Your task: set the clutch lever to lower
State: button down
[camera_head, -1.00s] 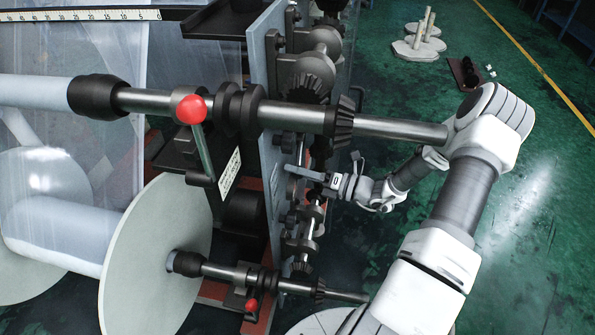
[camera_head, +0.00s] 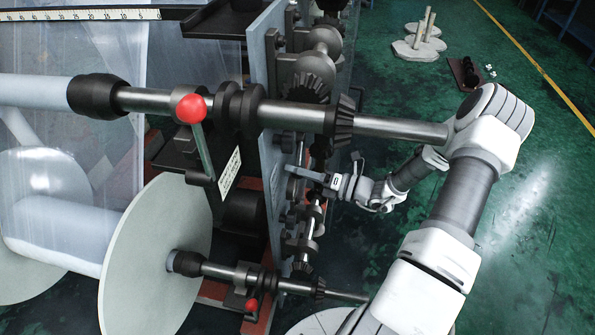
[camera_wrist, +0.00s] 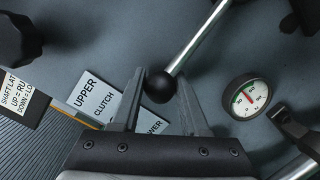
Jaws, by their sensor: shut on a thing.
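The clutch lever is a bright metal rod (camera_wrist: 200,38) ending in a round black knob (camera_wrist: 159,87), seen in the wrist view. The rod runs from the knob up and to the right. My gripper (camera_wrist: 163,82) has its two fingers on either side of the knob and is shut on it. A white clutch plate (camera_wrist: 97,103) lies behind the fingers; "UPPER" reads at its left and "WER" at its right, the rest covered by a finger. The knob is nearer the "WER" end. In the head view my gripper (camera_head: 305,174) reaches to the machine's side; the lever cannot be made out there.
A round gauge (camera_wrist: 246,97) with a red needle sits right of the knob. A shaft label (camera_wrist: 20,98) and a black knob (camera_wrist: 16,38) are at the left. In the head view, a bevel gear (camera_head: 340,116) and steel shaft (camera_head: 400,128) run above my gripper.

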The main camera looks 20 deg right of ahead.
jog(key=shift+w+d+f+n+b, duration=0.15)
jog(key=shift+f+n+b, duration=1.15)
jog(key=shift+f, duration=0.55)
jog(key=shift+w+d+f+n+y+b, duration=0.1)
jog(key=shift+w+f+n+y+b, duration=0.1)
jog(key=shift+f+n+b, duration=0.25)
jog(key=shift+w+d+f+n+y+b, duration=0.1)
jog(key=shift+f+n+y+b, duration=0.15)
jog(key=shift+f+n, duration=0.3)
jog(key=shift+w+d+f+n+b, duration=0.2)
jog(key=shift+w+f+n+b, duration=0.1)
jog(key=shift+f+n+b, duration=0.3)
jog(key=shift+r, duration=0.15)
jog(key=shift+c, duration=2.1)
grip_release()
jog(key=p+v, duration=0.2)
jog(key=v, duration=1.5)
jog(key=shift+s+f, duration=0.2)
jog(key=shift+f, duration=0.1)
